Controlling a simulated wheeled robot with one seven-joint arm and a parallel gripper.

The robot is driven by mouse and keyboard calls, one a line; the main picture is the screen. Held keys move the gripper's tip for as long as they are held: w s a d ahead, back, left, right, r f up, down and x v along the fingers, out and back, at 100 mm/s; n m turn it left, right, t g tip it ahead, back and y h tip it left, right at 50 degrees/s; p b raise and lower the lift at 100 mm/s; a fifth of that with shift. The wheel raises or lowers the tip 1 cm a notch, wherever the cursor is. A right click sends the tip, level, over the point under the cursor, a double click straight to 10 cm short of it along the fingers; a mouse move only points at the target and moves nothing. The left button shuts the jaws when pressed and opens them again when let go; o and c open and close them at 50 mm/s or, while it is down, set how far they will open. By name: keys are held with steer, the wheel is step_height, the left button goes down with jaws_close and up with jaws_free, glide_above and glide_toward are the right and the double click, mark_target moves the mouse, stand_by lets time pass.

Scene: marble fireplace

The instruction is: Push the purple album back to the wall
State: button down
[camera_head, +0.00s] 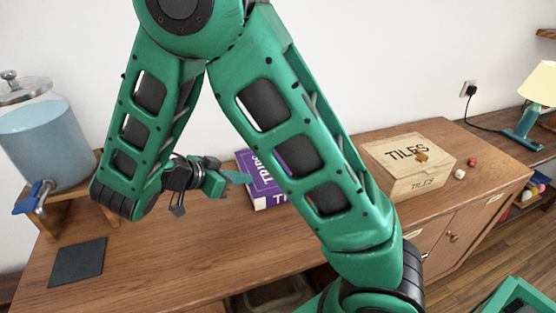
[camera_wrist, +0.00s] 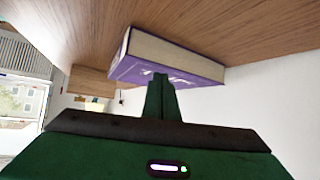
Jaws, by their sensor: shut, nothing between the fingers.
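The purple album (camera_head: 263,196) is a thick book with white lettering, lying on the wooden cabinet top near the white wall (camera_head: 340,75). My arm hides its right part in the head view. In the wrist view, the purple album (camera_wrist: 130,68) shows its lettered purple side and cream page edges. My gripper (camera_head: 243,178) is shut and empty, at the left of the album and low over the cabinet. In the wrist view, the shut fingertips of my gripper (camera_wrist: 161,78) overlap the album's lettered side. I cannot tell whether they touch it, or how wide the gap to the wall is.
A wooden TILES box (camera_head: 408,165) stands to the right, with small red and white pieces beside it. A blue drink dispenser (camera_head: 45,135) on a wooden stand is at the left. A dark square mat (camera_head: 77,262) lies in front of it. The cabinet top (camera_head: 170,260) is clear between mat and album.

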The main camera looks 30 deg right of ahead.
steer(key=w+d, duration=0.1)
steer(key=d, duration=0.4)
steer(key=w+d, duration=0.1)
steer(key=d, duration=0.4)
steer(key=w+d, duration=0.1)
steer(key=d, duration=0.4)
steer(key=shift+w, duration=0.2)
steer(key=shift+d+f, duration=0.1)
steer(key=shift+f, duration=0.2)
steer(key=shift+s+f, duration=0.1)
steer(key=shift+f, duration=0.5)
steer(key=shift+s+a+f, duration=0.1)
steer(key=shift+a+f, duration=0.05)
steer(key=shift+a, duration=0.4)
steer(key=shift+s+a, duration=0.1)
steer(key=shift+a, duration=0.2)
steer(key=shift+r, duration=0.8)
